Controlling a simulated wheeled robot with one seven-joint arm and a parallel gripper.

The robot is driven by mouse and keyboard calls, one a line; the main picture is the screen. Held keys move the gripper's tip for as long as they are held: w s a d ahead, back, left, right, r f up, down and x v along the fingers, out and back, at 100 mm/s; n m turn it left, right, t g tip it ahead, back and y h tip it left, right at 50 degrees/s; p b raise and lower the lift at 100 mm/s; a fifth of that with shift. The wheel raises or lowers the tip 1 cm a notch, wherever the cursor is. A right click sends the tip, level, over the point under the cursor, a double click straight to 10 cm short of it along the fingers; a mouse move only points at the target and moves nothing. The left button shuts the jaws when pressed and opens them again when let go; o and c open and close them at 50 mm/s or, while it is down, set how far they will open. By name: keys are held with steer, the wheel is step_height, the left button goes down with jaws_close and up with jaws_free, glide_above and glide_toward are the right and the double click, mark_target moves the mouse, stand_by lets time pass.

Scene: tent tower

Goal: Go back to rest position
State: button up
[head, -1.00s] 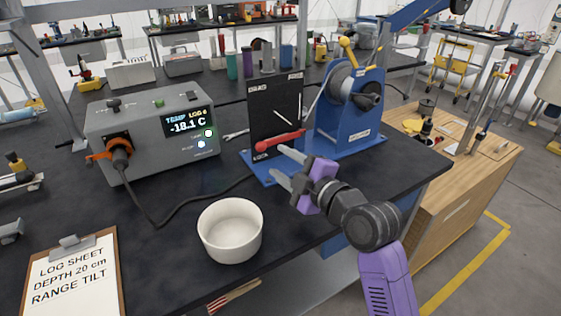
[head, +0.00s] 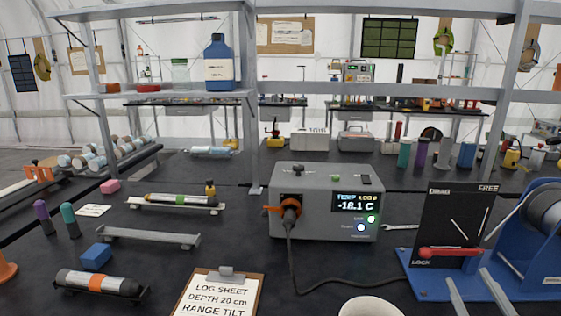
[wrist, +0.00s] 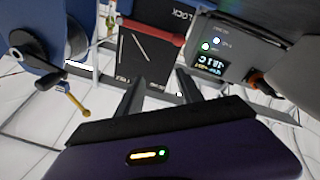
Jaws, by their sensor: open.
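My gripper (head: 479,293) shows in the head view only as two grey fingertips at the bottom right edge, in front of the blue winch base. In the wrist view my gripper (wrist: 131,97) has its two fingers apart with nothing held between them. Past the fingers is the black lock panel (head: 458,215) with its red lever (head: 449,253), which lies level near the LOCK label. The lever also shows in the wrist view (wrist: 152,31). The fingers look apart from the lever. The rest of my arm is out of the head view.
The grey logger box (head: 322,214) reads -18.1 C, with a cable running forward. A white bowl (head: 370,307) is cut off at the bottom edge. A clipboard (head: 219,294) lies in front. The blue winch (head: 541,228) stands right. Tubes and racks fill the left bench; shelf posts rise behind.

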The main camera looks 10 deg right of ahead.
steer(key=s+a+f+g+y+p, duration=0.1)
steer(key=s+a+f+y, duration=0.1)
steer(key=s+a, duration=0.4)
steer(key=s+a+f+m+g+y+p, duration=0.1)
steer(key=s+a+f, duration=0.3)
steer(key=s, duration=0.9)
steer(key=s+a+f+m+g+y+p, duration=0.1)
steer(key=s+a+f+y+p, duration=0.2)
steer(key=s+a, duration=0.7)
steer(key=shift+f+g, duration=0.15)
steer(key=shift+g, duration=0.15)
stand_by(1.1)
